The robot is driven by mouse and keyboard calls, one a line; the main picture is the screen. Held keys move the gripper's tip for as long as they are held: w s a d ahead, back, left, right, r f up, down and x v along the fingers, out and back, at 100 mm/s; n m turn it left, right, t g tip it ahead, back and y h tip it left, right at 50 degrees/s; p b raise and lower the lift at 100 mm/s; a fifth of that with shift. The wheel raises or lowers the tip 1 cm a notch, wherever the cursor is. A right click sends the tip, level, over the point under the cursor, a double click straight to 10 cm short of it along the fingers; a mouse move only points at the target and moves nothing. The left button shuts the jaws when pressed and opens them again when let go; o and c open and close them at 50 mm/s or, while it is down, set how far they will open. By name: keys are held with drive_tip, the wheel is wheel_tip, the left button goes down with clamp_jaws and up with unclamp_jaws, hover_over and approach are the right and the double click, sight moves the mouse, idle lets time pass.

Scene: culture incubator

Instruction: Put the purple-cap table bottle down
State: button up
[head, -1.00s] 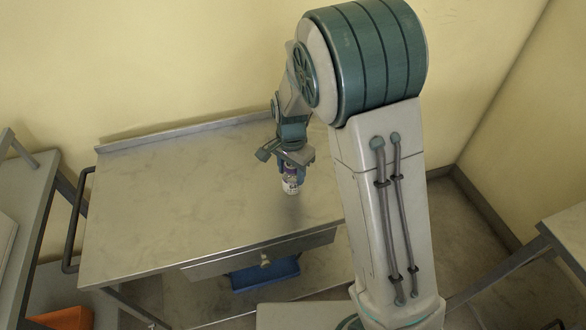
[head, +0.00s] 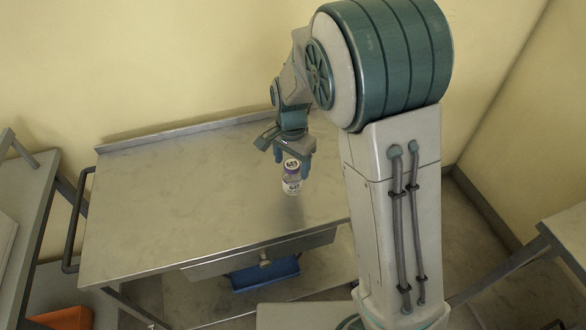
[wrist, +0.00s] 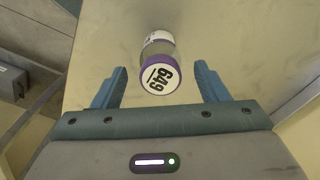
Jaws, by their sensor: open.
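The bottle (head: 291,178) has a purple-rimmed cap with a white numbered top and a white label. It stands upright on the metal table (head: 190,195), towards its right end. In the wrist view the bottle (wrist: 158,66) stands in front of the fingers, its cap nearest and the number on it readable. My gripper (wrist: 162,88) is open, with one blue finger on each side and a clear gap to the cap on both. In the head view my gripper (head: 292,150) is just behind and above the bottle.
The rest of the tabletop is bare. A drawer (head: 225,262) with a knob is under the table's front edge, and a blue bin (head: 265,274) sits below it. An orange bin (head: 62,318) is at the lower left. A handle rail (head: 76,220) lines the table's left end.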

wheel_tip(320, 180, up, 9)
drive_tip(key=shift+d+f, duration=0.1)
drive_tip(key=s+d+r+n+t, duration=0.1)
drive_tip(key=s+d+r+n, duration=0.1)
drive_tip(key=s+d+n, duration=0.2)
drive_tip(key=s+d+r+n+t, duration=0.1)
drive_tip(key=s+d+n, duration=0.3)
drive_tip(key=s+d, duration=0.6)
drive_tip(key=s+t, duration=0.1)
drive_tip(key=s, duration=0.4)
drive_tip(key=shift+r, duration=0.35)
